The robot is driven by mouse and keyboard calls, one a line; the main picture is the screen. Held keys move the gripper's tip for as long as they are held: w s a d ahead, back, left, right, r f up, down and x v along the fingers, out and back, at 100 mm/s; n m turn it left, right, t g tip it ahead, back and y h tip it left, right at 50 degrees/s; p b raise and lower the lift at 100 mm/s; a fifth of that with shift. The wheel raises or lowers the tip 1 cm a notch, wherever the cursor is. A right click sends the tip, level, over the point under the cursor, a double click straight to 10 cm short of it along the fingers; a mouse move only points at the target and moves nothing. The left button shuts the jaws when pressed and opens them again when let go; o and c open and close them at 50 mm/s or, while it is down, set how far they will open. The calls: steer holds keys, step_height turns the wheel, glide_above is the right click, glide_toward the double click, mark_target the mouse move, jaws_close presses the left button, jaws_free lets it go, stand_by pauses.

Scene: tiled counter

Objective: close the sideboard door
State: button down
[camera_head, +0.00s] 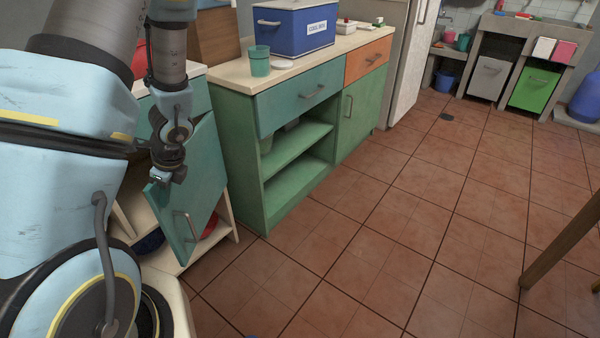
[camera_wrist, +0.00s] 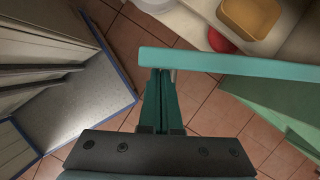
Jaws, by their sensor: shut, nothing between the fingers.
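The sideboard door (camera_head: 200,195) is a teal panel standing open at an angle, with a metal handle (camera_head: 187,226) near its left edge. The sideboard's pale lower shelf (camera_head: 170,252) shows behind and below it. My gripper (camera_head: 161,178) is at the door's upper left corner, pointing down. In the wrist view the door's top edge (camera_wrist: 240,64) runs across to the right, and my gripper's fingers (camera_wrist: 162,82) are together close to its left end. They hold nothing. Whether they touch the door I cannot tell. My arm hides much of the sideboard.
A green cabinet (camera_head: 250,165) with open shelves stands just right of the door. A red bowl (camera_head: 207,226) and a dark blue bowl (camera_head: 150,243) sit inside the sideboard.

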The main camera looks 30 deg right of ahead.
steer(key=w+a+m+t+h, duration=0.1)
steer(key=w+a+m, duration=0.3)
steer(key=w+a, duration=0.6)
steer(key=shift+a+m, duration=0.3)
steer(key=shift+a, duration=0.15)
